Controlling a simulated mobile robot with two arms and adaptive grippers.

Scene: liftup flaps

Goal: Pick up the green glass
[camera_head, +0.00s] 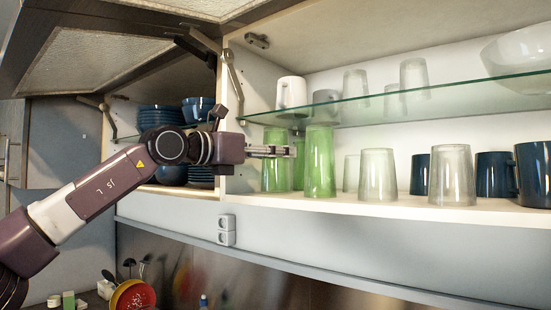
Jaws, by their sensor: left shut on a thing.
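Several green glasses stand close together at the left end of the cabinet's lower shelf: a left one (273,176), a right one (319,165), and one partly hidden between them (298,175). My left gripper (289,152) reaches in from the left at their upper part. Its fingers cross in front of the left green glass and are shut on a green glass, seemingly the left one. Part of that glass is hidden behind the fingers. The glass looks upright at shelf level; I cannot tell whether it touches the shelf. My right gripper is not in view.
Clear glasses (378,178) and blue mugs (532,175) stand to the right on the lower shelf. A glass shelf (440,92) just above holds a white mug (291,92) and more glasses. The cabinet divider (233,176) is close on the left. Raised flaps (95,55) hang above.

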